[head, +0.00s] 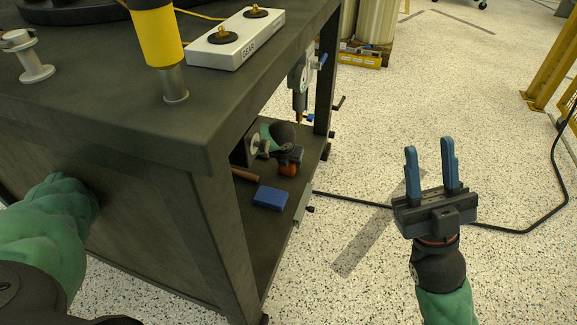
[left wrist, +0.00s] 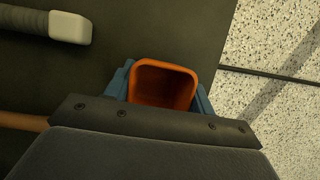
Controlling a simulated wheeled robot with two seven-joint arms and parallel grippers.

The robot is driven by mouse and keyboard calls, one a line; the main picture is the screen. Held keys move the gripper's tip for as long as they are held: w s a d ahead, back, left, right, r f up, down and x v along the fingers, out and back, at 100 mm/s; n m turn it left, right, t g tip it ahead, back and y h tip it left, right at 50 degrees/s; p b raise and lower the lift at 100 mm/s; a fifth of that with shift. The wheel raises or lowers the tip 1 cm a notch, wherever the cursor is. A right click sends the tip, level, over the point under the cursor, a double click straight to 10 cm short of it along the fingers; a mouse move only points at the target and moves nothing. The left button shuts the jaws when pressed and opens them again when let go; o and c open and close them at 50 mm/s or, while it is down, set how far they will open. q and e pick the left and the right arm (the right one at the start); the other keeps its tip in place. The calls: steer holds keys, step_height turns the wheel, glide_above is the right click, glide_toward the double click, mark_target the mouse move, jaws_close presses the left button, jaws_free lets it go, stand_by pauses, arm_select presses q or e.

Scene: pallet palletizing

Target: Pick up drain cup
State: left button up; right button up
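The drain cup appears to be the orange, square-mouthed cup on the lower shelf under the dark workbench. In the left wrist view the cup (left wrist: 165,84) has its opening toward the camera and sits between the two blue fingers of my left gripper (left wrist: 160,90). In the head view only a small part of the cup (head: 289,169) shows below my left gripper (head: 290,155). Whether the fingers press on the cup or only flank it, I cannot tell. My right gripper (head: 432,165) is open and empty over the floor, right of the bench.
A blue box (head: 269,198) and a wooden handle (head: 245,175) lie on the shelf (head: 262,245). A grey handle-like piece (left wrist: 50,22) lies near the cup. The workbench top (head: 110,110) and its leg (head: 230,235) stand close around my left arm. A black cable (head: 350,199) crosses the floor.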

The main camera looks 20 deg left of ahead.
arm_select(q)
steer(key=c, duration=0.4)
steer(key=shift+r, duration=0.25)
